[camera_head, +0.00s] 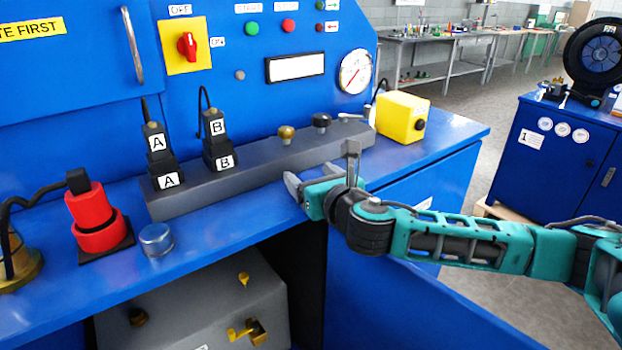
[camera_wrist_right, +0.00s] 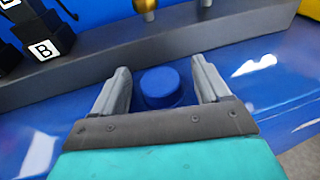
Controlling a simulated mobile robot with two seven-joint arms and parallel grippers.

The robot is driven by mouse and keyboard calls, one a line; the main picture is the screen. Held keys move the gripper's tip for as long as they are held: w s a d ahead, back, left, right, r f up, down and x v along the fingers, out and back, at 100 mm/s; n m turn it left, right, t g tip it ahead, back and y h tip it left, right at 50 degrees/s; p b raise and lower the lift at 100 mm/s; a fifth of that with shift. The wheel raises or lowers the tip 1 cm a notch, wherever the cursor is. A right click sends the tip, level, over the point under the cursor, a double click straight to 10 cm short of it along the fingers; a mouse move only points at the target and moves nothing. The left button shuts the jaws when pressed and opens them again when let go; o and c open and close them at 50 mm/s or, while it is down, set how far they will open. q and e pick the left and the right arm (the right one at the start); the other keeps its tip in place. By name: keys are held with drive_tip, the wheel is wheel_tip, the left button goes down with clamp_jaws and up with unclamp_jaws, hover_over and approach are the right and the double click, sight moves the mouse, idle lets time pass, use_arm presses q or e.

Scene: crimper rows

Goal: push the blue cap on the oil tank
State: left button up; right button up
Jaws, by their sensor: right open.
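A round blue cap (camera_wrist_right: 160,86) shows in the right wrist view, on the blue bench top in front of the grey block. My right gripper (camera_head: 322,172) is open, its two grey fingers apart, and reaches over the bench top from the right. In the right wrist view the cap appears between the fingers of my right gripper (camera_wrist_right: 162,92); I cannot tell whether they touch it. My left gripper is not in view.
A grey block (camera_head: 245,179) carries plugs marked A and B and two knobs. A red cylinder (camera_head: 92,208) and a metallic round cap (camera_head: 156,238) stand left. A yellow box (camera_head: 402,117) stands right. A grey housing (camera_head: 190,310) sits below the bench top.

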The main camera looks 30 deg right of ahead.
drive_tip(key=shift+w, duration=0.35)
drive_tip(key=c, duration=1)
drive_tip(key=shift+c, duration=0.2)
